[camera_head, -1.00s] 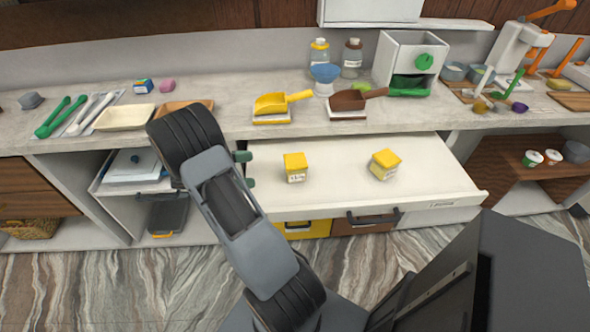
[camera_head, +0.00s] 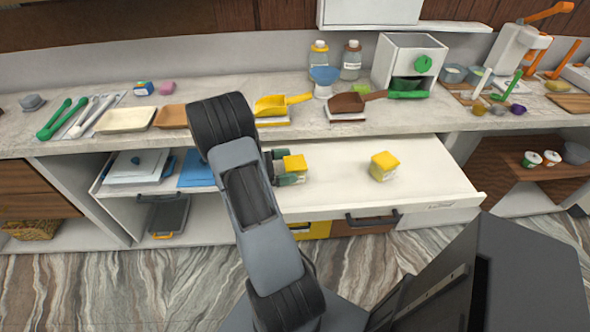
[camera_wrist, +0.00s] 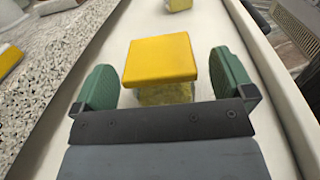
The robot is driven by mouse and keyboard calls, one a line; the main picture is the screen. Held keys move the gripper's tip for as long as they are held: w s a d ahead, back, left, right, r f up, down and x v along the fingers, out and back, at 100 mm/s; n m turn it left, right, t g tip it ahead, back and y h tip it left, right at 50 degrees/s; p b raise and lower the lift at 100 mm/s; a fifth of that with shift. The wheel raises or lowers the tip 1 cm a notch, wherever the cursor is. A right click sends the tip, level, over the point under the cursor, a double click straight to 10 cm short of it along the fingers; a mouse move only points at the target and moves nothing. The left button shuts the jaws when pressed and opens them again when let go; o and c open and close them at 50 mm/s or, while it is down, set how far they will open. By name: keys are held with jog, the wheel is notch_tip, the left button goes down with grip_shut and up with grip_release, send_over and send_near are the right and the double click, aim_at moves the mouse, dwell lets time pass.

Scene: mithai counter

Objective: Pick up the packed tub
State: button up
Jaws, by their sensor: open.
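Two small tubs with yellow lids stand in the open white drawer. The left tub (camera_head: 295,163) is right at my gripper (camera_head: 281,168). In the wrist view this tub (camera_wrist: 160,62) sits between the two green fingers of my gripper (camera_wrist: 165,85), with a gap on each side. The fingers are open, and the tub's lower body is partly hidden by the gripper's dark front edge. The right tub (camera_head: 384,166) stands apart to the right in the drawer. It also shows in part at the top edge of the wrist view (camera_wrist: 179,4).
The drawer (camera_head: 430,185) has walls around the tubs and free floor between and beside them. The counter (camera_head: 220,90) behind holds a yellow scoop (camera_head: 270,105), a brown scoop (camera_head: 348,101), and a white box dispenser (camera_head: 408,58). Blue sheets (camera_head: 196,170) lie on a shelf at left.

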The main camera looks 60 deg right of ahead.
jog(key=shift+x, duration=1)
jog(key=shift+c, duration=0.4)
jog(key=c, duration=1)
jog(key=shift+o, duration=0.2)
jog(key=shift+r, duration=0.1)
